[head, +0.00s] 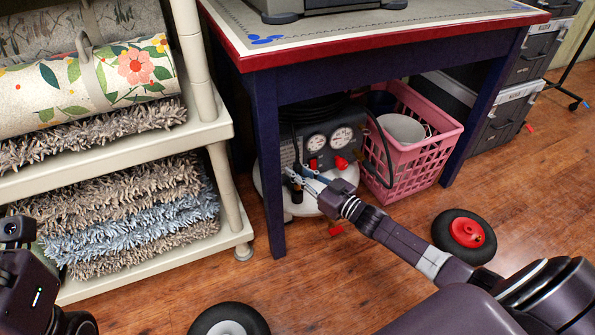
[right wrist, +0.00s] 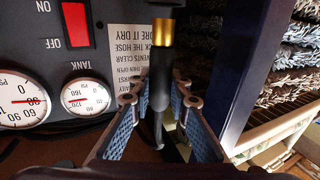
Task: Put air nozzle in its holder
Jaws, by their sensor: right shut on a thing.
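The air compressor (head: 330,120) stands under the table, with two white gauges and a dark front panel. My right gripper (head: 302,180) is in front of the left part of this panel. In the right wrist view the gripper (right wrist: 160,100) is shut on the air nozzle (right wrist: 160,75), a black body with a brass tip. The brass tip points up in that picture and stands beside a printed label on the panel (right wrist: 125,50). I cannot make out the holder in either view. Part of my left arm shows at the left edge, but its fingers do not.
The table (head: 390,45) overhangs the compressor, and its dark leg (head: 268,160) stands close left of my gripper. A pink basket (head: 415,150) is right of the compressor. A shelf (head: 130,170) with rugs is at left.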

